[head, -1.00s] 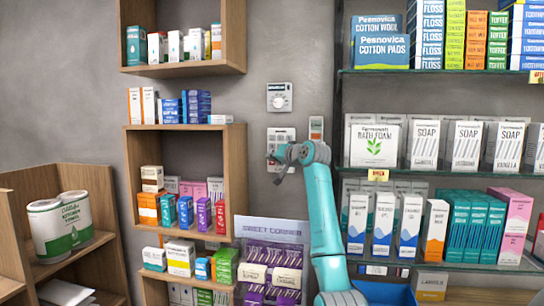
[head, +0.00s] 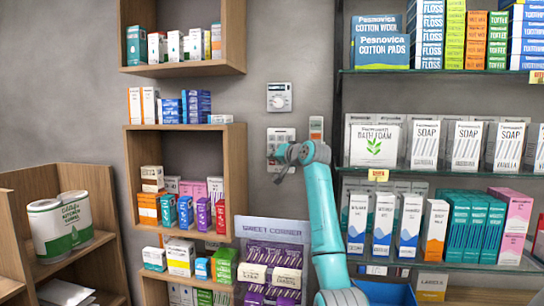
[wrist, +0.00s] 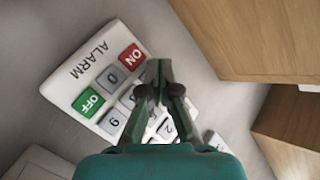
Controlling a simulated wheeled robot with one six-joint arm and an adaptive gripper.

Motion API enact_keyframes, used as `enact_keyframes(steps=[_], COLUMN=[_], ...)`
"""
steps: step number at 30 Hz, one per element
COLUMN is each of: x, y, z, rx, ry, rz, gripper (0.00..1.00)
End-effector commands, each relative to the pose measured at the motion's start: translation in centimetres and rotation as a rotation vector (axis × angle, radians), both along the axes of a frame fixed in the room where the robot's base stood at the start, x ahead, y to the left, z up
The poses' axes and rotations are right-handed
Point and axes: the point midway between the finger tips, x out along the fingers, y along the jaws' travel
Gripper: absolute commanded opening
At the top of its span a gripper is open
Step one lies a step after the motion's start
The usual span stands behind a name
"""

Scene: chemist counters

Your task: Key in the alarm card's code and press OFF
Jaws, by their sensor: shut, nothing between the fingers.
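The white alarm keypad (head: 281,135) is fixed to the grey wall, partly hidden behind my gripper (head: 280,160) in the head view. In the wrist view the keypad (wrist: 88,71) is turned askew. Its red ON key (wrist: 131,57), green OFF key (wrist: 89,102), and grey 0 key (wrist: 114,77) and 9 key (wrist: 114,122) show. My gripper (wrist: 159,66) is shut and empty, its tips in front of the keypad beside the ON key. Other number keys are partly hidden by the fingers. Contact cannot be told. A small orange-and-white card (head: 316,128) is on the wall right of the keypad; its writing is unreadable.
A wooden shelf box (head: 236,180) stands out at left, and glass shelves (head: 450,174) with goods are at right. A purple sweet display (head: 272,232) is below.

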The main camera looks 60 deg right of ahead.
Motion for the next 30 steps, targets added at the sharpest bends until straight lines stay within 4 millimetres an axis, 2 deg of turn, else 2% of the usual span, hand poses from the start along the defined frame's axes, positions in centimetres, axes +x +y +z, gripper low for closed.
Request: enact_keyframes(steps=[15,26,30], x=[-0.5,-0.6,-0.9], y=[1.3,1.5,2.4], z=[0.0,0.0,-0.1], rx=[0.0,0.0,-0.001], ry=[-0.001,0.0,0.0], rz=[0.001,0.0,0.001], gripper=[0.0,0.0,0.0])
